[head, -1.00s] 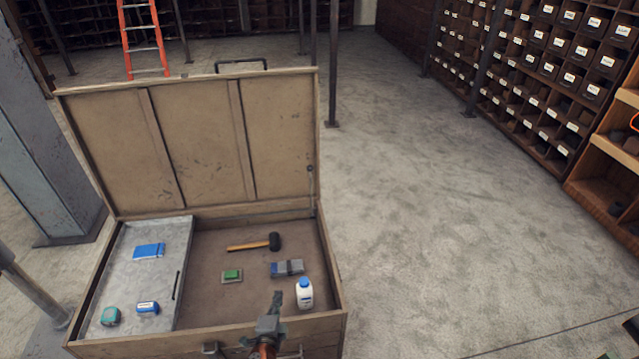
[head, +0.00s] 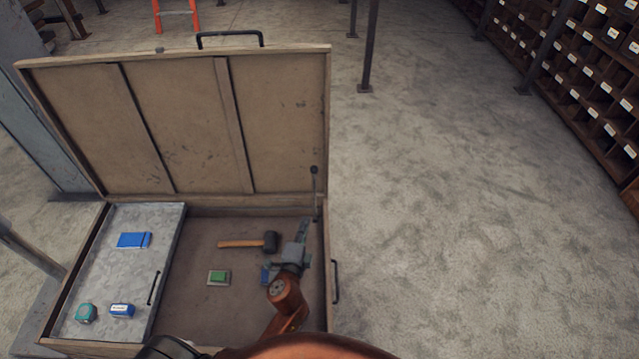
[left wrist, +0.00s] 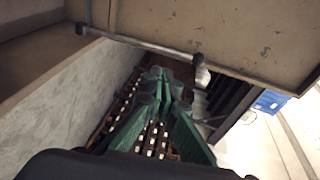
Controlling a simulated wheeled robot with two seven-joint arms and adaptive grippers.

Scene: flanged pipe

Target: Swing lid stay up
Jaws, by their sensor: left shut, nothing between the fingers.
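The lid stay (head: 315,192) is a thin dark rod with a round end, upright along the right edge of the open wooden lid (head: 190,125). In the left wrist view a grey rod that looks like the stay (left wrist: 140,40) crosses above the fingers, with a knob at its right end. My left gripper (head: 305,222) is shut and empty, over the chest's back right part, close to the stay's lower end. Its green fingertips (left wrist: 162,74) show just below the rod; I cannot tell whether they touch it. My right gripper is out of view.
The chest's left tray (head: 110,275) holds a blue box, a blue-white item and a teal item. A mallet (head: 250,243) and a green block (head: 218,277) lie in the right part. My arm partly covers a blue item. Open floor lies right of the chest.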

